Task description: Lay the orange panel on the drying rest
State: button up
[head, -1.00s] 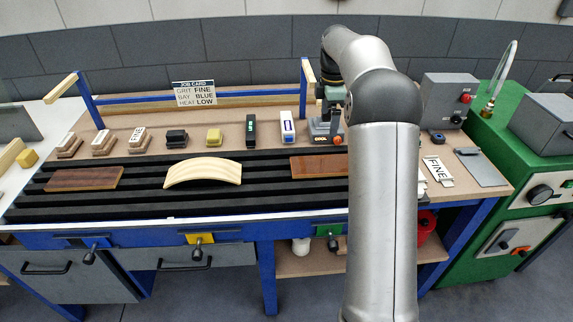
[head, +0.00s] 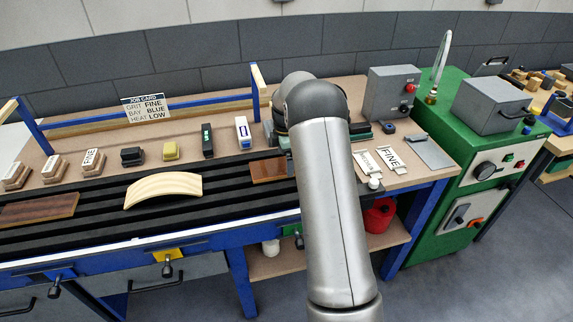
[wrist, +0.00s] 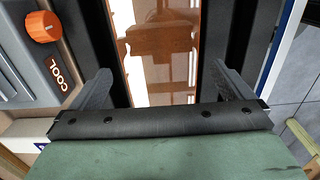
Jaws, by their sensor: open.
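A flat orange-brown panel (head: 268,170) lies on the black slatted bed at the right in the head view, its right part hidden by my arm. In the wrist view a glossy orange-brown panel (wrist: 165,88) runs between my fingers and shows reflections; it appears to be the same panel. My gripper (wrist: 163,92) is open, with one finger on each side of the panel; I cannot tell whether they touch it. In the head view my arm hides the gripper. I cannot tell for certain which fixture is the drying rest.
A pale curved piece (head: 163,188) and a dark brown panel (head: 38,209) lie on the slatted bed (head: 110,236). A grey unit marked COOL with an orange knob (wrist: 43,27) stands close left of the fingers. A job card (head: 147,108) hangs on the rear blue rail.

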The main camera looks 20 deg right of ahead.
jog(key=shift+f, duration=1.1)
jog(key=c, duration=1)
jog(key=shift+r, duration=0.15)
